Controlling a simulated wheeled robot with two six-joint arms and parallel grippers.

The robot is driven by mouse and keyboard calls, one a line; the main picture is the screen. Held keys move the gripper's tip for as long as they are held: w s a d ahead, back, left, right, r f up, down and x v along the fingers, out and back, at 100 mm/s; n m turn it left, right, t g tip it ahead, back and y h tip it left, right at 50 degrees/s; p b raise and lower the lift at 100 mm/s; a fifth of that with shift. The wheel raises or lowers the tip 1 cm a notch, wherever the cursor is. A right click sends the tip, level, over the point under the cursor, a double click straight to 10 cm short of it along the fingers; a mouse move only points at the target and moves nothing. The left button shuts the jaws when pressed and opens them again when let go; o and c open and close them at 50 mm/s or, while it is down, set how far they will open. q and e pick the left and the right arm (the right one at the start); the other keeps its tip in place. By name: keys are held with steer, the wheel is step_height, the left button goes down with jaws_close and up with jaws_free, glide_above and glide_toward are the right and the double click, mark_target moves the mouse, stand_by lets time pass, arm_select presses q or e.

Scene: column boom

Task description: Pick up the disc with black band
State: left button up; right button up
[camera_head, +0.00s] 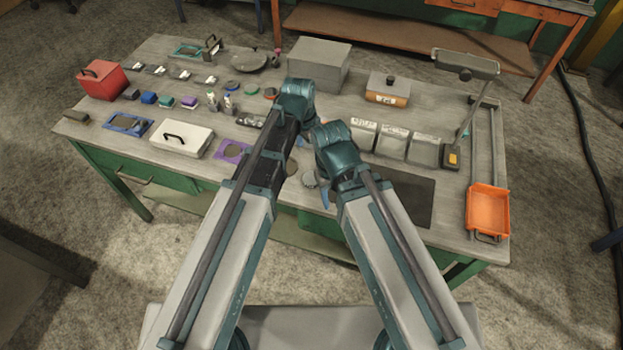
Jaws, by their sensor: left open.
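I cannot clearly make out a black band on any disc.
The table (330,85) holds a red box (102,80), a white lidded box (182,139), a purple frame (231,152), a large grey box (319,64), several clear bins (393,139), a lamp (466,64) and an orange tray (488,208). A dark mat (411,196) lies right of my arms.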

arm_select(q)
steer(key=b, duration=0.8)
glide_above(311, 178)
step_height(311, 178, down, 9)
steer(key=shift+s+r, duration=0.15)
step_height(311, 178, down, 5)
steer(key=b, duration=0.5)
steer(key=shift+b, duration=0.35)
jaws_close()
